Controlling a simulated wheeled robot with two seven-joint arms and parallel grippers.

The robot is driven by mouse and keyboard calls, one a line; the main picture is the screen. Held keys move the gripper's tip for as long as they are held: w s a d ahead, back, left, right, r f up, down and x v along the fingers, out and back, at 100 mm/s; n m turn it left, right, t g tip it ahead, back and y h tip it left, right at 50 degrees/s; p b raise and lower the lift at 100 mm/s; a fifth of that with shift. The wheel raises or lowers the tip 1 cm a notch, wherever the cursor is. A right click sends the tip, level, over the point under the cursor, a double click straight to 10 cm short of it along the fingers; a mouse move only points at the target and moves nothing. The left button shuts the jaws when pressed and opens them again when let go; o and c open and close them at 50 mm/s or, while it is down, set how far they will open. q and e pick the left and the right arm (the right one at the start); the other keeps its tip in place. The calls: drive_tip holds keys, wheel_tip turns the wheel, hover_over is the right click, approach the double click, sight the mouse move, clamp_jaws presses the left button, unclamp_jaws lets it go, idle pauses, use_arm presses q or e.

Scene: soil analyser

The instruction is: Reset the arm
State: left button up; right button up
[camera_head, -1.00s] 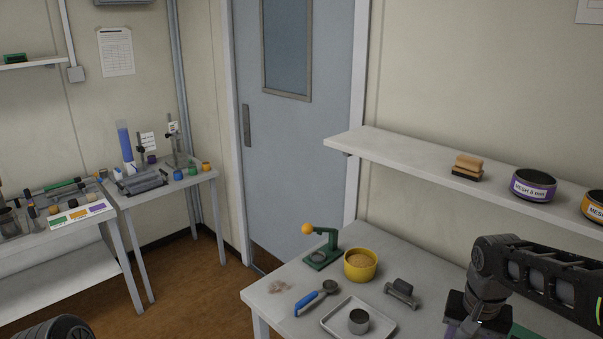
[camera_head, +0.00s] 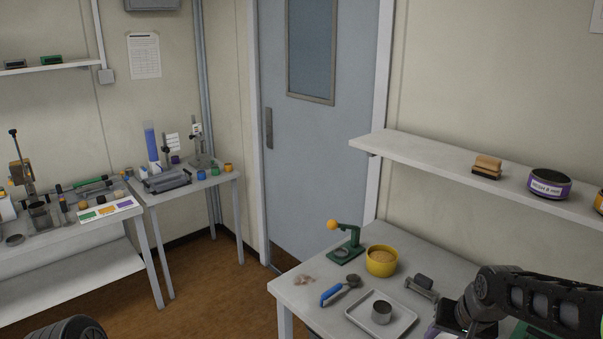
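My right arm (camera_head: 535,298) comes in at the lower right, over the right part of the near table (camera_head: 300,292). Its gripper (camera_head: 470,318) points down at the bottom edge of the picture; its fingertips are hidden or cut off, so I cannot tell whether it is open or shut. A dark rounded part at the bottom left looks like my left arm; the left gripper is out of view. On the near table stand a green press with an orange knob (camera_head: 346,240), a yellow bowl of soil (camera_head: 382,261), a blue-handled scoop (camera_head: 338,291) and a tray (camera_head: 407,327) holding a metal cup (camera_head: 381,312).
A dark grey roller-like piece (camera_head: 421,287) lies close to my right arm. A wall shelf (camera_head: 440,166) above the table holds a brush (camera_head: 487,167) and a purple sieve (camera_head: 549,184). Open floor (camera_head: 215,290) lies between this table and the left benches (camera_head: 190,188).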

drive_tip(key=s+a+f+n+y+b, duration=0.1)
drive_tip(key=a+f, duration=0.6)
drive_tip(key=f, duration=0.3)
drive_tip(key=s+a+f+n+y+b, duration=0.1)
drive_tip(key=a+f+y, duration=0.1)
drive_tip(key=a+f, duration=0.75)
drive_tip(key=s+a+f+g, duration=0.1)
drive_tip(key=s+a+f, duration=0.2)
drive_tip(key=s+f, duration=0.2)
drive_tip(key=s+a+f+g+b, duration=0.1)
drive_tip(key=s+a+f, duration=0.2)
drive_tip(key=s+f, duration=0.3)
drive_tip(key=s+a+f+n+g+b, duration=0.1)
drive_tip(key=s+a+f, duration=0.2)
drive_tip(key=s, duration=0.7)
wheel_tip(320, 180, down, 3)
drive_tip(key=shift+a+r+g+y, duration=0.2)
drive_tip(key=shift+g+y, duration=0.1)
drive_tip(key=shift+g, duration=0.1)
